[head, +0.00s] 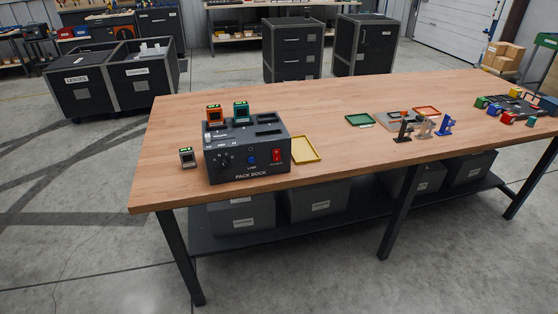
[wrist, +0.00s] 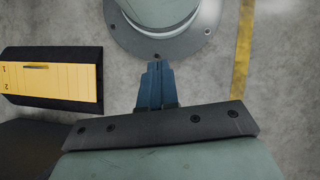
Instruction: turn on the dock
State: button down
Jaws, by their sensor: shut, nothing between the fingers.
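The dock (head: 247,155), a dark grey box labelled PACK DOCK, stands near the left front of the wooden table in the head view. Whether the switch is on or off I cannot tell.
A small grey pack (head: 187,157) stands left of the dock, a yellow tray (head: 306,150) right of it. Farther right are a green tray (head: 360,121), small stands and coloured blocks.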

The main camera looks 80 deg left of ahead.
jog(key=w+a+r+n+t, duration=0.25)
jog(key=w+a+r, duration=0.2)
jog(key=a, duration=0.55)
jog(key=w+a+r+n+t, duration=0.1)
jog(key=w+a+r+n, duration=0.3)
jog(key=a, duration=0.6)
jog(key=a+r+n+t, duration=0.1)
jog(key=a+r, duration=0.2)
jog(key=a, duration=0.4)
jog(key=a+r+n+t+y, duration=0.1)
jog(key=a+r, duration=0.3)
jog(key=a, duration=0.3)
jog(key=a+r+t, duration=0.1)
jog(key=a+r, duration=0.2)
jog(key=a, duration=0.3)
jog(key=s+a+r+m+y, duration=0.3)
jog(key=s+a+r, duration=0.3)
jog(key=a+r, duration=0.7)
jog(key=s+a+r+m+y, duration=0.3)
jog(key=s+a+r, duration=0.4)
jog(key=a+r, duration=0.6)
jog(key=s+a+r+m+y, duration=0.2)
jog(key=s+a+r+m, duration=0.3)
jog(key=a+r, duration=0.8)
jog(key=shift+s+r+y, duration=0.4)
jog(key=shift+s+r, duration=0.35)
jog(key=shift+s, duration=0.25)
